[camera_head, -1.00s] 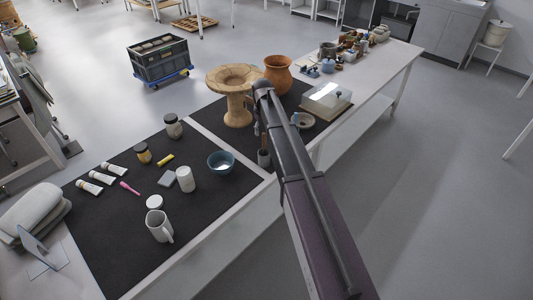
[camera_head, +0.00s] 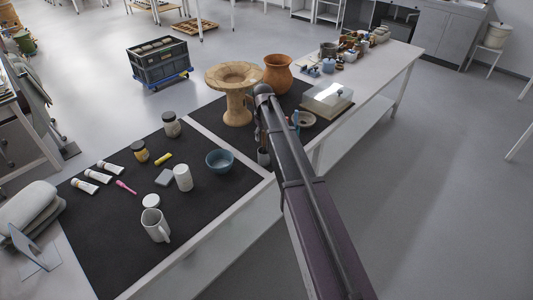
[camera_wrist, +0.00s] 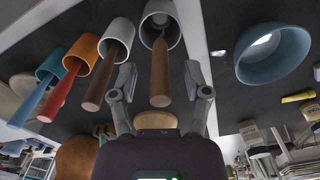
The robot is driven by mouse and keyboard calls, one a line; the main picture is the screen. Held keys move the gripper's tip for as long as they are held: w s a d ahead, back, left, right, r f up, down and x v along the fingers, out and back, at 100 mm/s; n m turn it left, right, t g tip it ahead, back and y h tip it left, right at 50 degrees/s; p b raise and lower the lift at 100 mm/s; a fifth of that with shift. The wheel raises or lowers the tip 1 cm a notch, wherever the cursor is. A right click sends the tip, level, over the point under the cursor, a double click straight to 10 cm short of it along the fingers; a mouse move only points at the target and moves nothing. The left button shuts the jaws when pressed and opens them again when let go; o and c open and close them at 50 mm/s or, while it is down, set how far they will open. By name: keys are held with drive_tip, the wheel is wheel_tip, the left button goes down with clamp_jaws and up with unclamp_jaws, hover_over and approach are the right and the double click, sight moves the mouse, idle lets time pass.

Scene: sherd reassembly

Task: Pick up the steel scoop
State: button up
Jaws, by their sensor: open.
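In the wrist view, a brown wooden handle (camera_wrist: 160,75) stands out of a grey cup (camera_wrist: 160,22). Its head is hidden in the cup, so I cannot confirm that it is the steel scoop. My gripper (camera_wrist: 159,82) is open, with one finger on each side of this handle; I cannot tell whether they touch it. Beside it are a white cup (camera_wrist: 119,33) with a brown handle (camera_wrist: 106,80), an orange cup (camera_wrist: 84,53) with a red handle (camera_wrist: 56,94), and a teal cup (camera_wrist: 51,63) with a blue handle (camera_wrist: 33,101).
A blue bowl (camera_head: 219,160) stands close to the cups on the dark mat (camera_head: 110,255). A clay pedestal dish (camera_head: 237,110), a terracotta jar (camera_head: 278,73) and a clear-lidded box (camera_head: 327,100) stand farther back. A white mug (camera_head: 155,226) is near the front.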

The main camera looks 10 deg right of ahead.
drive_tip(key=shift+f+b, duration=0.35)
drive_tip(key=shift+f, duration=0.25)
clamp_jaws()
